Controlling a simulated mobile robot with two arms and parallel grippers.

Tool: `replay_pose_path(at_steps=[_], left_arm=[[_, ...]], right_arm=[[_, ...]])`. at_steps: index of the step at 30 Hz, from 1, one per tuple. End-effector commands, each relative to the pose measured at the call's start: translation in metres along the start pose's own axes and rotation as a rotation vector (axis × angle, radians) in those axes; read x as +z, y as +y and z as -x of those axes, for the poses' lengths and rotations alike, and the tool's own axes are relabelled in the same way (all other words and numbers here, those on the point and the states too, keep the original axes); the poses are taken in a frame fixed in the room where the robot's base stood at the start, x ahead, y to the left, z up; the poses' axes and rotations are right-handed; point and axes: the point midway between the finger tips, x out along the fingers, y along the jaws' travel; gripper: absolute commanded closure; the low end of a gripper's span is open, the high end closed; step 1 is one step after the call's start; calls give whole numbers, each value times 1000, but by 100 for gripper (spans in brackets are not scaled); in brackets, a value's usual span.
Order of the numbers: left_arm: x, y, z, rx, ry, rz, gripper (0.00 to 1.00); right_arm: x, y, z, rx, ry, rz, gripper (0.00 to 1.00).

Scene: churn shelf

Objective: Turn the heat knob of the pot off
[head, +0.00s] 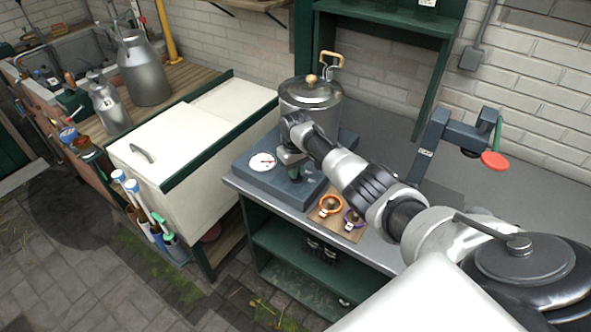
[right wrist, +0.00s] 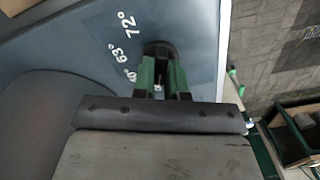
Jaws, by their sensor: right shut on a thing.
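The steel pot (head: 305,95) with a lid and wooden lid knob stands on a blue-grey heater base (head: 265,185). The base has a round white gauge (head: 262,161) on its front. My right arm reaches over the worktop, and its gripper (head: 296,173) is at the base, right of the gauge. In the right wrist view, the green-tipped fingers (right wrist: 161,72) are shut on the dark heat knob (right wrist: 159,48). The marks 63° and 72° show left of the knob; a lower mark is partly covered. The knob's pointer cannot be made out. My left gripper is out of view.
A wooden board with orange-handled (head: 330,205) and purple-handled (head: 353,217) tools lies right of the base. A cream chest (head: 190,150) stands left. Milk cans (head: 143,70) stand far left.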

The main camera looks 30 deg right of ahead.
Motion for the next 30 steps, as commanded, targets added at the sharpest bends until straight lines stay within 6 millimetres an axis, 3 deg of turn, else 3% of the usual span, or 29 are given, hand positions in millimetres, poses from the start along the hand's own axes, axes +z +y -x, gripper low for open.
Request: replay_pose_path(at_steps=[3,4,8,19,30], left_arm=[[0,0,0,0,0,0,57],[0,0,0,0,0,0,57],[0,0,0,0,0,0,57],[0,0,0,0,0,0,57],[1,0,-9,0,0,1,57]], right_arm=[[0,0,0,1,2,3,100],[0,0,0,1,2,3,83],[0,0,0,0,1,2,63],[-1,0,7,0,3,1,62],[-1,0,73,0,5,2,62]])
